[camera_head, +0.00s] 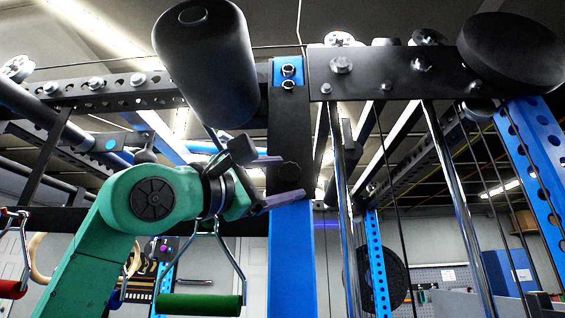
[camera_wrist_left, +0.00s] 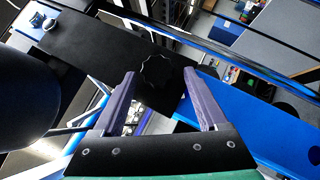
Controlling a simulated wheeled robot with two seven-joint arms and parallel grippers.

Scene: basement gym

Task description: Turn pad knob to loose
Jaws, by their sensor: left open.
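The pad knob (camera_head: 288,174) is a small black scalloped knob on the black sleeve (camera_head: 290,130) around the blue upright. It also shows in the left wrist view (camera_wrist_left: 156,71), beyond the fingertips and between their lines. My left gripper (camera_head: 284,180) is open, with one finger above the knob and one below it in the head view. In the left wrist view its two purple fingers (camera_wrist_left: 158,98) are spread with nothing between them. I cannot tell whether the fingers touch the knob. My right gripper is in neither view.
A thick black roller pad (camera_head: 207,65) hangs just above my left wrist. The blue upright (camera_head: 292,255) continues below the sleeve. A green cable handle (camera_head: 200,304) hangs below my arm. Chrome guide rods (camera_head: 338,190) stand to the right. A round black pad (camera_head: 511,52) is at upper right.

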